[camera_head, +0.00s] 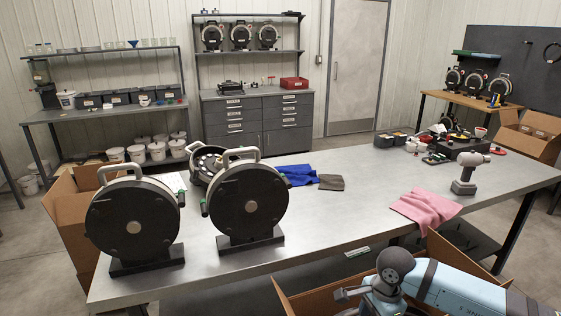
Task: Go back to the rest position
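My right arm, light blue and dark grey, comes in at the bottom right, over an open cardboard box (310,296) in front of the table. A small grey part at its end, apparently my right gripper (349,293), is partly cut off by the bottom edge. I cannot tell whether it is open or shut. My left arm and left gripper are not in view. Two black round seed meters stand upright on the steel table, one at the left (132,228) and one right of it (249,204). A third disc unit (205,163) is partly hidden behind them.
The steel table (330,222) is bare in its middle front. Another open cardboard box (70,215) stands at the left.

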